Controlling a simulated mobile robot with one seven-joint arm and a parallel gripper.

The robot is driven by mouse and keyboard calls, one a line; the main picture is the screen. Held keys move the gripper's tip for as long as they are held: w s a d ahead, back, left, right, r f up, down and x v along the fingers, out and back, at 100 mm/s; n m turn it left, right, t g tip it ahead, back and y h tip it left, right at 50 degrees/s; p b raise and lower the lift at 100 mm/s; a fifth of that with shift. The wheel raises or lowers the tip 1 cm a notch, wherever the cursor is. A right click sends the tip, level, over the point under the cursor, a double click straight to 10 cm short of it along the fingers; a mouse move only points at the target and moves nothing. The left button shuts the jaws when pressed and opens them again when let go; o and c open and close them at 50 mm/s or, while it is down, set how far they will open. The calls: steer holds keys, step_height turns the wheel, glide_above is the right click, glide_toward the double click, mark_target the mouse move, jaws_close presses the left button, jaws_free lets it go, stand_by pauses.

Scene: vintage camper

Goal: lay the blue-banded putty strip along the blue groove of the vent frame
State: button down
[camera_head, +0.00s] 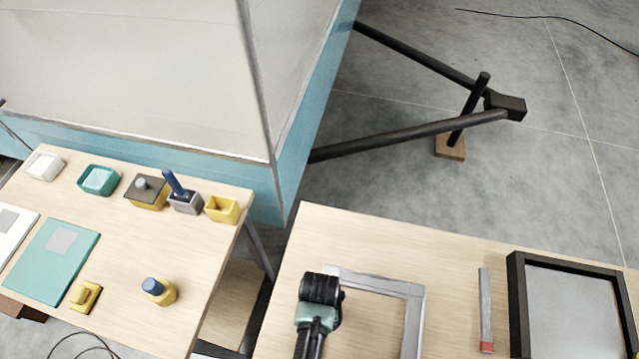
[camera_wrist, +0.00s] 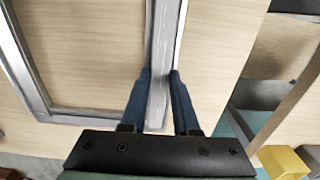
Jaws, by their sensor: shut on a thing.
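The grey vent frame (camera_head: 412,320) lies on the right-hand table; its far and right sides show in the head view. My gripper (camera_head: 318,315) is over its left side, by the far-left corner. In the wrist view my gripper (camera_wrist: 160,85) has its two dark blue fingers on either side of a narrow grey strip (camera_wrist: 160,105), shut on it. The strip runs along the frame's side (camera_wrist: 152,35), on or just above it; I cannot tell whether it touches. No blue band or blue groove colour is visible. Another grey strip (camera_head: 485,300) with a red end lies right of the frame.
A second table (camera_head: 125,235) on the left holds small pots, a teal board (camera_head: 50,265) and a yellow blue-topped jar (camera_head: 158,290). A gap separates the tables. The camper body (camera_head: 285,200) rises behind.

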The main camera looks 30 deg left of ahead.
steer(key=shift+f+b, duration=0.45)
steer(key=shift+f, duration=0.05)
stand_by(0.6)
steer(key=c, duration=0.6)
jaws_free()
step_height(320, 180, up, 13)
steer(key=shift+b, duration=0.45)
